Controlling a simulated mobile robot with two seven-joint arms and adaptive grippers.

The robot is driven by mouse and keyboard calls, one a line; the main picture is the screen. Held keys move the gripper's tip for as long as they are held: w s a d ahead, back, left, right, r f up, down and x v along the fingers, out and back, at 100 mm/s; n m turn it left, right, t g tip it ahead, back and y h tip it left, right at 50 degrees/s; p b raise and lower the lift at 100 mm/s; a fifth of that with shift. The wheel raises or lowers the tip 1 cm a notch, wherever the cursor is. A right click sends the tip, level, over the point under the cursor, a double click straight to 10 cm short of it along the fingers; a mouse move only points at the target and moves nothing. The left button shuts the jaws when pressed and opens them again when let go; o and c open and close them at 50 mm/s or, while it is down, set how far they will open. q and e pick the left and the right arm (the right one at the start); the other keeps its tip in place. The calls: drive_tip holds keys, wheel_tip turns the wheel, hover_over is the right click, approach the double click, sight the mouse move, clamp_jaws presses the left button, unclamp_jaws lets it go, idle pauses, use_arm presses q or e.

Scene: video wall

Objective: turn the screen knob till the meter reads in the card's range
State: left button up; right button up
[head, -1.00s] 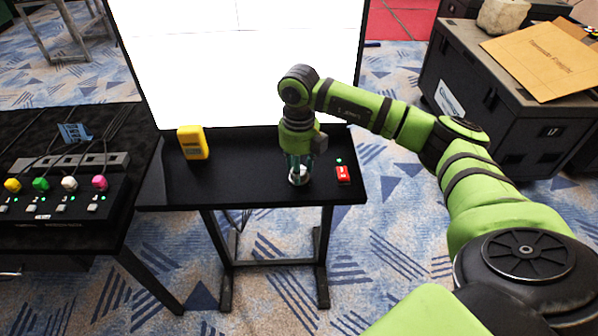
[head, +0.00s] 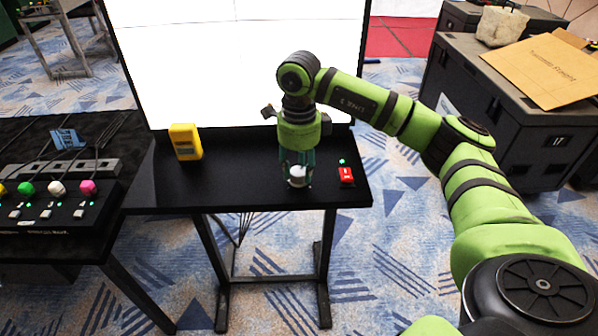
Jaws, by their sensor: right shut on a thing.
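The screen knob (head: 297,176) is a small pale round knob on the black table in front of the bright white screen (head: 245,60). My right gripper (head: 297,172) points down from above and is shut on the knob, with its fingers on either side of it. A yellow meter (head: 185,141) stands on the table to the left; its display is too small to read. I cannot make out a card with a range. My left gripper is not in view.
A red switch box (head: 346,175) with a green light sits just right of the knob. A console with coloured buttons (head: 57,187) stands on the left table. A dark case (head: 520,110) with an envelope on it is at the right.

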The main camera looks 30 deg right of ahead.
drive_tip(key=n, duration=0.2)
drive_tip(key=n+b, duration=0.2)
drive_tip(key=n, duration=0.1)
drive_tip(key=shift+s+f+n, duration=0.1)
drive_tip(key=shift+f+n, duration=0.2)
drive_tip(key=n+b, duration=0.1)
drive_tip(key=n, duration=0.3)
drive_tip(key=shift+n+b, duration=0.3)
drive_tip(key=o, duration=1.2)
drive_tip(key=shift+c, duration=0.2)
drive_tip(key=shift+r, duration=0.1)
